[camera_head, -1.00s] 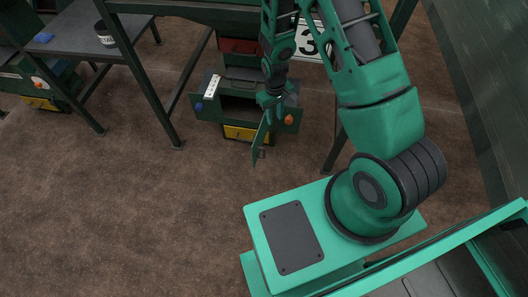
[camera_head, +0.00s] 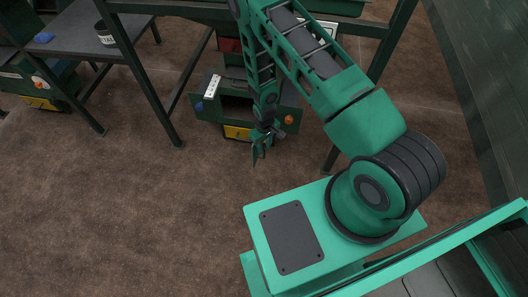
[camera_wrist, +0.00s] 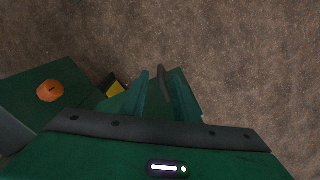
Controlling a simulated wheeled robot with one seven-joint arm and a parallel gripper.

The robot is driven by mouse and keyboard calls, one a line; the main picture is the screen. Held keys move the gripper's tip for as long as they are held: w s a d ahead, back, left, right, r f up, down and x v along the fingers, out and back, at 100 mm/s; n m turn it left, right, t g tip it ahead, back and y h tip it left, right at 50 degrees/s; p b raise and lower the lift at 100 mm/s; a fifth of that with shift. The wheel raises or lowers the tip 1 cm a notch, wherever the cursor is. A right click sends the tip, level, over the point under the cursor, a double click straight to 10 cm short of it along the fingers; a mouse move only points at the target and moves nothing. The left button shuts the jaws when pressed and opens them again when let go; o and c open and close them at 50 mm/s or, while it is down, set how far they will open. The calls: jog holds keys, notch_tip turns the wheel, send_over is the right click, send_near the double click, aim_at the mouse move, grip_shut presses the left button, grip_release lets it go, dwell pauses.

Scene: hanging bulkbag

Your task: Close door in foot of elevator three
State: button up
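The foot of elevator three (camera_head: 238,112) is a dark green box at the centre back, with an open dark front. Its narrow green door (camera_head: 258,152) stands swung out toward me, partly hidden by my gripper. My gripper (camera_head: 262,138) points down right at the door, in front of the foot's right side. Whether a finger touches the door cannot be told. The foot's green panel with an orange knob (camera_wrist: 50,91) is left of the fingers.
A yellow part (camera_head: 238,132) sits low in the foot. An orange knob (camera_head: 288,119) is on its right and a blue knob (camera_head: 199,107) on its left. Green frame legs (camera_head: 150,95) stand to the left. A grey table (camera_head: 75,40) is farther left. The brown floor in front is clear.

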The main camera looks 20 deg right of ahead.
jog(key=shift+f, duration=2.2)
jog(key=shift+w, duration=0.1)
grip_shut()
